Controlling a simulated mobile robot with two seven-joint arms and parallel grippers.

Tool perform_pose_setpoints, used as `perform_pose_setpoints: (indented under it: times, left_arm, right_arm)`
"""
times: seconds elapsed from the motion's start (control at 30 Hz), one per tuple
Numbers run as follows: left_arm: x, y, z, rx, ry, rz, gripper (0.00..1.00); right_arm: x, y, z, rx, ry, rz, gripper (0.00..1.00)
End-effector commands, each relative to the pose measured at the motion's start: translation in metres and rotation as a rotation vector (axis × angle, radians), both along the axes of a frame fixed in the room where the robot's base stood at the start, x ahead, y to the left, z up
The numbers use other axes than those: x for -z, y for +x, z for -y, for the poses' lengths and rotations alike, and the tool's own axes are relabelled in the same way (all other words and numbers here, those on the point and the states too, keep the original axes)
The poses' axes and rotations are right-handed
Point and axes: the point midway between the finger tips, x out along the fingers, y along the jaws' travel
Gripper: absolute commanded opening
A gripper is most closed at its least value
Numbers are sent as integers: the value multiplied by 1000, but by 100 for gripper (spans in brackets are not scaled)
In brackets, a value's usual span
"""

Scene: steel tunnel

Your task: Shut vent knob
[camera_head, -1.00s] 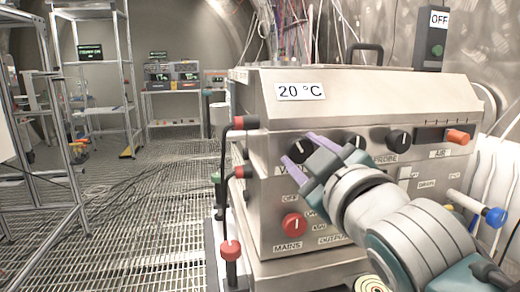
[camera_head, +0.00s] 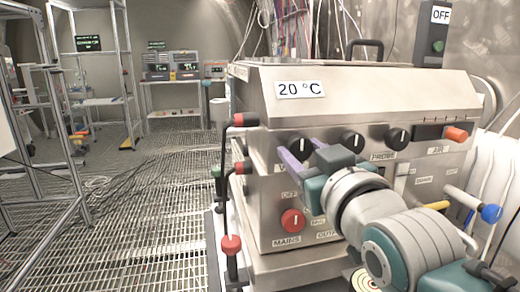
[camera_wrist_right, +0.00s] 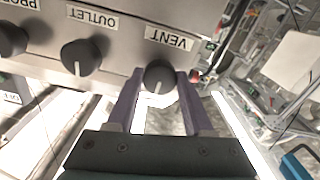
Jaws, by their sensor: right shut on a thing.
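The vent knob (camera_wrist_right: 159,76) is a round black knob with a white line, under an upside-down VENT label (camera_wrist_right: 170,38) in the wrist view. The purple fingers of my right gripper (camera_wrist_right: 159,92) stand on either side of it, shut on it. Its white line runs up and down in that view. In the head view the vent knob (camera_head: 301,146) is at the left of the top knob row, partly covered by my right gripper (camera_head: 299,155). My left gripper is not in view.
The steel cabinet has two more black knobs (camera_head: 352,140) (camera_head: 397,138) to the right and a red MAINS knob (camera_head: 292,220) below. A red-ended black handle (camera_head: 225,185) stands out at its left edge. Grated floor (camera_head: 140,200) lies open to the left.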

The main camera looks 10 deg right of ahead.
Motion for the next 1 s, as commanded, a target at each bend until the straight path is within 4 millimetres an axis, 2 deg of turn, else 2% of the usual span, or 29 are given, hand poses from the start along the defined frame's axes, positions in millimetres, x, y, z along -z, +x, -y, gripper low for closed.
perform_pose_setpoints:
  times: [0.37,0.4,0.63,0.87,1.0]
  left_arm:
    - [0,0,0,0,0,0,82]
    - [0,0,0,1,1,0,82]
    - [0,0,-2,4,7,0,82]
    - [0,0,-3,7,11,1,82]
    - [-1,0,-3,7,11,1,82]
  right_arm:
    - [-1,0,0,-1,10,4,0]
    - [-1,0,0,-1,9,4,56]
    - [-1,0,0,0,7,2,82]
    - [0,0,0,0,5,1,82]
    - [0,-8,0,0,5,0,82]
